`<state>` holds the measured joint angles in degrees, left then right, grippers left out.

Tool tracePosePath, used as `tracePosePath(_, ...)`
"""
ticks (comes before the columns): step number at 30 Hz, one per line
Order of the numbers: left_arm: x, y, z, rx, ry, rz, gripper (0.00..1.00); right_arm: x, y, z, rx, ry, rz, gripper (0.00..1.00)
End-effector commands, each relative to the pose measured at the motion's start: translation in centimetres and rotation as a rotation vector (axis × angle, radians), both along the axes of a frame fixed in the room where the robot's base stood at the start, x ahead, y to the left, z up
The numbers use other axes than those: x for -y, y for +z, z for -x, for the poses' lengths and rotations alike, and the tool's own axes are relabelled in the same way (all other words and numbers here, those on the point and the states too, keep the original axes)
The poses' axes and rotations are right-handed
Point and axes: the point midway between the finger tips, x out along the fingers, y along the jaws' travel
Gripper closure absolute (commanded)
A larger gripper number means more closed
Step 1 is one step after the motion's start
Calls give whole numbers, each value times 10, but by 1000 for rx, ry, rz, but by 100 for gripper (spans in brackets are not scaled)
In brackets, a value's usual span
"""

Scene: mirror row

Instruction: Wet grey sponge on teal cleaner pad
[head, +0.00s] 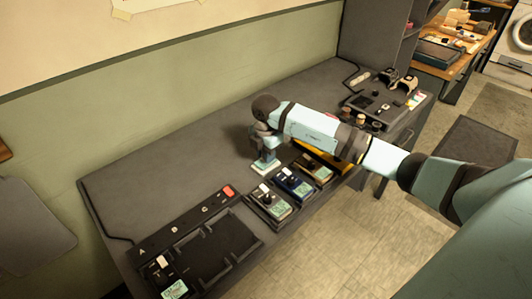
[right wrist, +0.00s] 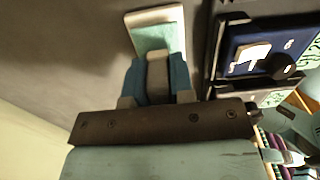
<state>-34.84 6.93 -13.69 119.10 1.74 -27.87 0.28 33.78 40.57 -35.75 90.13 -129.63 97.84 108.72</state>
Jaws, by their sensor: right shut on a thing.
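The teal cleaner pad (head: 263,168) lies on the dark bench as a small pale-rimmed tray, left of the row of devices. In the right wrist view the pad (right wrist: 155,28) shows its teal face and cream rim. My right gripper (head: 266,150) is above the pad and pointing down. In the right wrist view its blue fingers (right wrist: 157,84) are shut on the grey sponge (right wrist: 157,72). The sponge overlaps the near part of the pad in that view; I cannot tell whether it touches. My left gripper is not in view.
Several box-like devices stand right of the pad, including a dark blue one (head: 293,183). A lettered black tray (head: 240,235) lies at the front left. A rack (head: 350,103) with small items stands at the far right. Bench left of the pad is clear.

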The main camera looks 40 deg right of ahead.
Motion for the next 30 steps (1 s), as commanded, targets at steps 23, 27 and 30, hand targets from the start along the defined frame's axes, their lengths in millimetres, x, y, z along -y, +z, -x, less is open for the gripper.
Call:
tracePosePath(23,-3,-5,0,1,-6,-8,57,0,-10,0,0,0,0,97)
tracePosePath(27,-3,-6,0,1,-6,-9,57,0,-12,0,0,0,0,97)
tracePosePath(30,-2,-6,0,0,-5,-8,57,0,-13,0,0,0,0,97)
